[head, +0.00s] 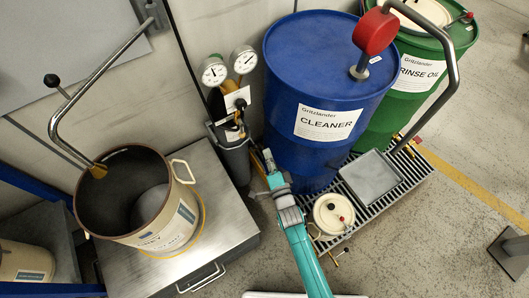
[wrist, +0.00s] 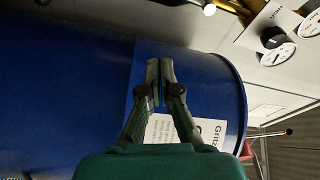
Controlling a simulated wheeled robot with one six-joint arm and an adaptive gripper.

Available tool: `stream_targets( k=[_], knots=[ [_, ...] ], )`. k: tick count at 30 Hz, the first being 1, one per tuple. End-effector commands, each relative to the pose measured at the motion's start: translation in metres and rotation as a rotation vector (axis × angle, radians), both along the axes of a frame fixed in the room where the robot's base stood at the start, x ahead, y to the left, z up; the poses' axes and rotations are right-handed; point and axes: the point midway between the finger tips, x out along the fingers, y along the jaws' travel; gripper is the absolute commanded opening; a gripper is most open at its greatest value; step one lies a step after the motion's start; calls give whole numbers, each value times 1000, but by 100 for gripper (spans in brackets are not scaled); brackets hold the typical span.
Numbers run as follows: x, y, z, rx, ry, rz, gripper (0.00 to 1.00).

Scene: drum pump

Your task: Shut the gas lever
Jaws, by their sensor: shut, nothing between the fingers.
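Beside the blue drum stands a grey holder (head: 234,152) with two round gauges (head: 214,71) and a white label. Small brass and dark fittings (head: 240,117) sit at its top; I cannot make out for sure which of them is the gas lever. In the wrist view, yellow brass parts (wrist: 185,7) and a pale ball-shaped end (wrist: 209,9) show at the top edge, partly cut off. My gripper (head: 268,158) is beside the holder, in front of the blue drum. In the wrist view, my gripper (wrist: 160,72) is shut and empty, apart from the brass parts.
The blue CLEANER drum (head: 321,80) fills much of the wrist view close to my fingers. A green RINSE OIL drum (head: 425,62) stands behind it. A cream pot (head: 150,220) on a metal cabinet (head: 225,210) is at left. A small canister (head: 333,214) sits on the grate.

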Motion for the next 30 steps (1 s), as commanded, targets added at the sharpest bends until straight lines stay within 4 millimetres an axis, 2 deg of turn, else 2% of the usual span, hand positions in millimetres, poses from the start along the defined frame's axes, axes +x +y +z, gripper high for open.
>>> stream_targets(
  k=[3, 14, 21, 30],
  knots=[
    [21, 8, 3, 1, -3, 0, 0],
    [78, 30, 8, 2, -2, 0, 0],
    [72, 54, -1, 2, -1, 3, 0],
    [71, 67, -5, 0, 0, 1, 0]
  ],
)
